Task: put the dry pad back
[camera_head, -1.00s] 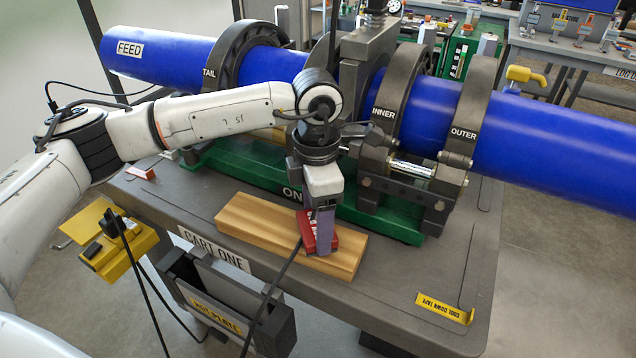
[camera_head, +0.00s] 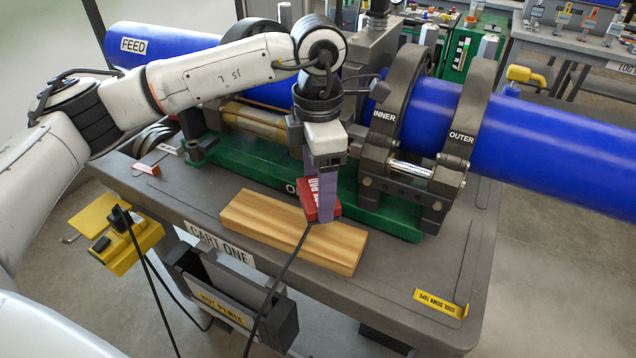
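A small red pad (camera_head: 312,200) with white lettering, partly hidden by the fingers, is held by my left gripper (camera_head: 324,205). The gripper points down with its purple-grey fingers on the pad. The pad appears raised above the wooden block (camera_head: 255,222), which lies on the grey cart top along its front. The lettering ends in what looks like "PAD"; I cannot read all of it. My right gripper is not in view.
A green machine bed with dark clamps, INNER (camera_head: 394,150) and OUTER (camera_head: 468,125), stands behind, holding a blue pipe (camera_head: 560,150). A yellow COOL DOWN TAPE label (camera_head: 440,304) is at right. A black cable (camera_head: 285,275) runs over the front edge.

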